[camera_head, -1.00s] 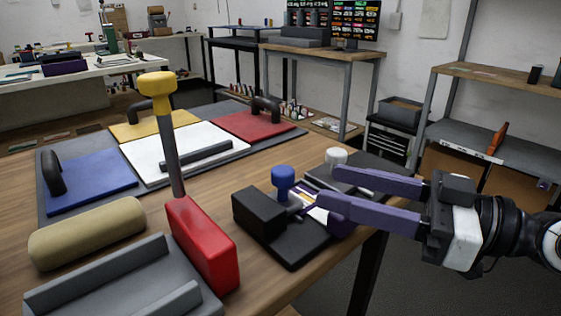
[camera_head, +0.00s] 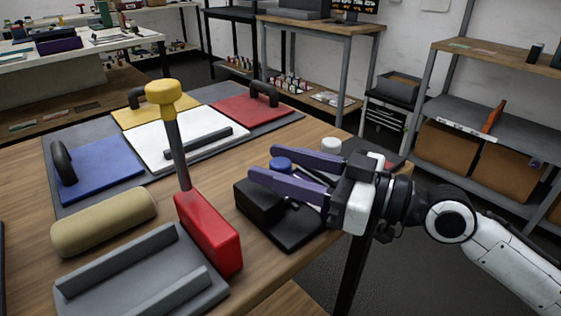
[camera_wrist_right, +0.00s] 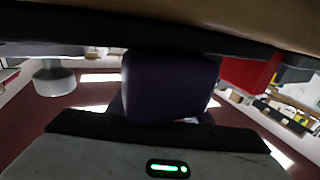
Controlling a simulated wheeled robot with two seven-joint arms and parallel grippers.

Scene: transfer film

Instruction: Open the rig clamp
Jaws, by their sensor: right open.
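The rig clamp looks to be the black block (camera_head: 259,201) on a dark base plate (camera_head: 291,231) at the table's right edge, with a blue knob (camera_head: 281,164) beside it. My right gripper (camera_head: 264,164) comes in from the right with two long purple fingers. It is open, and in the head view the blue knob shows between the fingers. I cannot tell if either finger touches it. The fingers hide much of the clamp. In the right wrist view a purple finger (camera_wrist_right: 170,85) fills the middle, and the clamp cannot be made out. My left gripper is not in view.
A red block (camera_head: 208,234) with a yellow-topped post (camera_head: 167,92) stands left of the clamp. A white knob (camera_head: 331,146) stands behind the fingers. A grey tray (camera_head: 140,275), tan roll (camera_head: 104,221) and coloured panels with black handles fill the left. Open floor lies beyond the table's right edge.

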